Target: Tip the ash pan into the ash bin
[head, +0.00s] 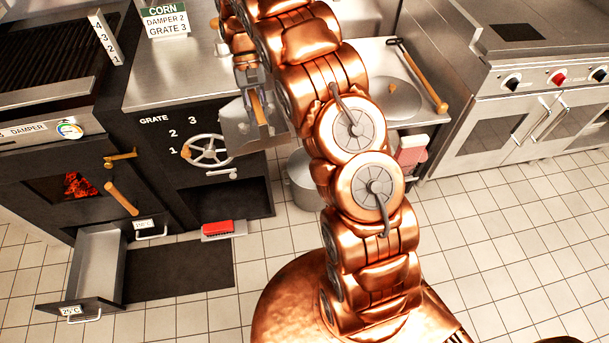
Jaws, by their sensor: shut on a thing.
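My gripper (250,82) is in the upper middle of the head view, shut on the wooden handle of a grey metal pan (238,128), which looks like the ash pan. The pan hangs below the gripper, in front of the black cabinet with the grate wheel. Its inside and any ash cannot be made out. A grey round bin (301,187), likely the ash bin, stands on the floor to the right of and below the pan. My arm hides its right part, and its inside is hardly visible.
A handwheel (207,151) sits on the cabinet front, close left of the pan. A stove with a lit firebox (75,187) is at left, with an open metal drawer (98,262) below. A red brush-like thing (217,228) lies low by the cabinet.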

